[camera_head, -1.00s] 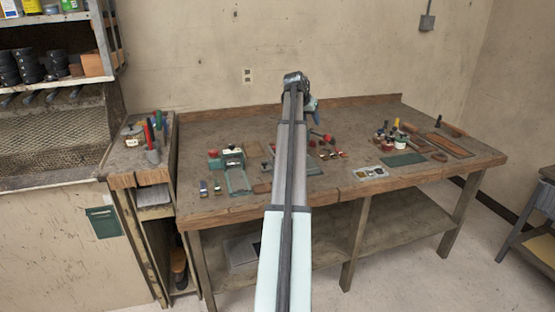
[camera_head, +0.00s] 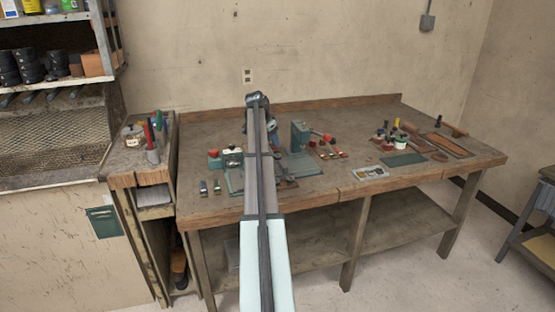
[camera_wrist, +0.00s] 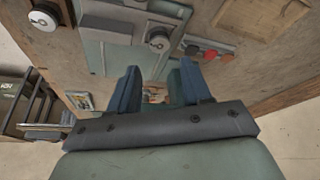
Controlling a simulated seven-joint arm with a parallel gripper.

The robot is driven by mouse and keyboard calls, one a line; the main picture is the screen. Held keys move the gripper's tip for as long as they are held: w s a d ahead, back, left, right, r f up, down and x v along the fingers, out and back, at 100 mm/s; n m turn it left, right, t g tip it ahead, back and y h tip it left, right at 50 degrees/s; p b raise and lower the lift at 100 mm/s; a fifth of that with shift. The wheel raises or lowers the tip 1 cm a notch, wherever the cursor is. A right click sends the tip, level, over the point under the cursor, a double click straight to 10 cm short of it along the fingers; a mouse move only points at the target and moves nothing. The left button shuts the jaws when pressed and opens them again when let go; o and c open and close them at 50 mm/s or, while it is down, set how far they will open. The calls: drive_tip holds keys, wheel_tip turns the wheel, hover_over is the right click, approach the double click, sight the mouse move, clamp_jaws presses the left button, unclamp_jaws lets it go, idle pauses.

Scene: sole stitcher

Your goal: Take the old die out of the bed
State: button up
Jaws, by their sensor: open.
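My gripper (camera_wrist: 160,70) is open, its two blue fingers apart with nothing seen between them. It hangs over the workbench, mostly behind my arm in the head view. A green machine (camera_head: 300,138) with a red ball lever stands just right of my arm. A second green machine (camera_head: 232,158) with a red knob stands to the left. The wrist view shows a green machine plate (camera_wrist: 112,52) and a round metal knob (camera_wrist: 158,40) beyond the fingertips. I cannot pick out the old die or the bed for certain; my arm covers part of this area.
Small coloured pieces (camera_head: 210,187) lie at the bench's left front. A small tray (camera_head: 370,173), a green mat (camera_head: 403,160), bottles and wooden tools fill the right side. A narrow side stand (camera_head: 128,165) holds tools at left. Bare bench top (camera_head: 330,184) shows at the front middle.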

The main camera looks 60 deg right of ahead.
sight(277, 155)
drive_tip(key=x, duration=0.9)
drive_tip(key=shift+c, duration=0.2)
clamp_jaws()
